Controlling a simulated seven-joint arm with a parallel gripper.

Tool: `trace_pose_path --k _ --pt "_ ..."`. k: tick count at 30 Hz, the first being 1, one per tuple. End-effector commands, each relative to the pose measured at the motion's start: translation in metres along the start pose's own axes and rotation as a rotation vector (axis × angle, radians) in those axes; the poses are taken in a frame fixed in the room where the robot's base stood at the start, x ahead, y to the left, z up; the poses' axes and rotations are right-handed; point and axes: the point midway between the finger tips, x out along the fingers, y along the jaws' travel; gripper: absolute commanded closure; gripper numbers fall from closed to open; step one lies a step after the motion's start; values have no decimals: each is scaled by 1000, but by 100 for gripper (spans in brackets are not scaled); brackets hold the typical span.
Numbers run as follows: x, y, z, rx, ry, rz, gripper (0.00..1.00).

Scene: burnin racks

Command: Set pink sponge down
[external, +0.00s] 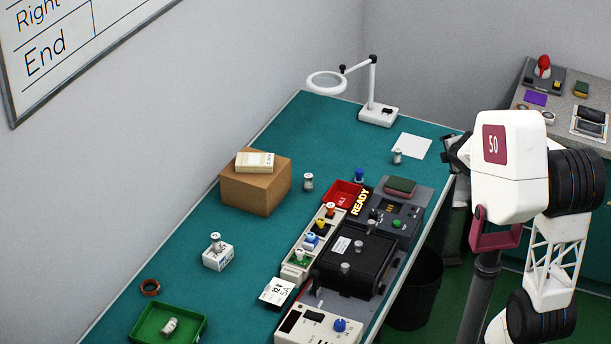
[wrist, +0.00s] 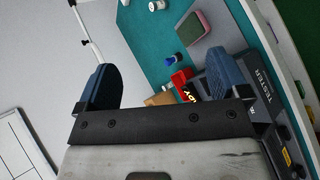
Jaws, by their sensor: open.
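The pink sponge has a dark green top and a pink edge. It lies at the far end of the grey tester in the external view, as a small pad (external: 400,186); in the wrist view it shows beyond my fingers (wrist: 193,27). My gripper (external: 457,155) is to the right of the sponge and higher, near the table's right edge, partly hidden by my white wrist. In the wrist view my gripper (wrist: 165,88) has its two blue fingers wide apart with nothing held between them. The sponge is apart from both fingers.
The teal table (external: 330,125) has free room at the back and centre. A magnifier lamp (external: 378,112), white paper (external: 411,146), cardboard box (external: 255,188), red bin (external: 343,194) and blue-topped item (external: 359,175) stand around. The tester (external: 425,195) lines the right edge; a green tray (external: 150,330) is at front.

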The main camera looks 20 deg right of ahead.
Motion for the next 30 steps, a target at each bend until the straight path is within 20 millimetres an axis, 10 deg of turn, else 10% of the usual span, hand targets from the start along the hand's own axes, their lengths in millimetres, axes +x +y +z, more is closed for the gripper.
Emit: trace_pose_path --k 18,30 --pt "-201 -129 -73 1326 -276 -538 7" --pt "-243 -160 -94 1548 -368 -684 7"
